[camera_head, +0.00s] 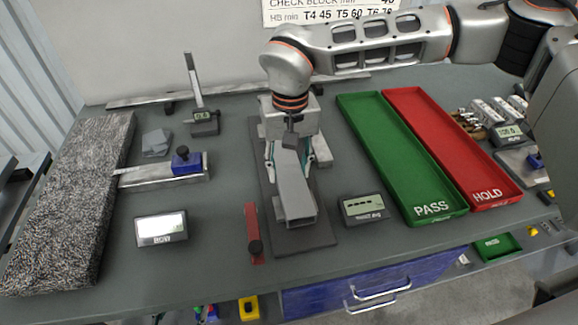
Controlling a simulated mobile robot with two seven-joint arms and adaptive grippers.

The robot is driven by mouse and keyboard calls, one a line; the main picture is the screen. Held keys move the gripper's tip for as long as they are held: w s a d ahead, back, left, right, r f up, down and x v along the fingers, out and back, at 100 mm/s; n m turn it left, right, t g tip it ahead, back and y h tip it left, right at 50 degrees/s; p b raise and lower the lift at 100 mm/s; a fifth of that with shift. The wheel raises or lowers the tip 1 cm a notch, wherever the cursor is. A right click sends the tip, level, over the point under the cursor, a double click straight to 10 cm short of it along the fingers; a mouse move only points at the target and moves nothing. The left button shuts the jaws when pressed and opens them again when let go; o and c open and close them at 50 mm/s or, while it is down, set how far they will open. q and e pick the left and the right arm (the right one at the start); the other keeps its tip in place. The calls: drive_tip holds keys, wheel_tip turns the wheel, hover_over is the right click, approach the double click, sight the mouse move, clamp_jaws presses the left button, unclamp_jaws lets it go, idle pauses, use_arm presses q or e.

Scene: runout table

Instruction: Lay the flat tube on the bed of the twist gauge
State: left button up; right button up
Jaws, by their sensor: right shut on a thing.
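The flat tube (294,192) is a grey rectangular hollow bar with its open end toward the front edge of the table. My right gripper (288,150) reaches down from above and is shut on the tube near its far end. The tube is over the twist gauge, whose dark base plate (310,238) shows around it and whose grey block (303,115) stands behind. The gauge's display (363,208) is to the right. I cannot tell whether the tube touches the bed, which is mostly hidden. My left gripper is not in view.
The green PASS tray (400,160) and red HOLD tray (455,150) lie empty to the right. A red bar with a black knob (253,230) is left of the gauge. A display (161,229), a blue-clamped fixture (187,163) and a speckled block (70,200) are further left.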

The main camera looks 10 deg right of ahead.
drive_tip(key=shift+f, duration=0.3)
drive_tip(key=o, duration=1.6)
drive_tip(key=shift+o, duration=0.2)
drive_tip(key=shift+f, duration=0.1)
wheel_tip(320, 180, up, 12)
drive_tip(key=shift+s, duration=0.1)
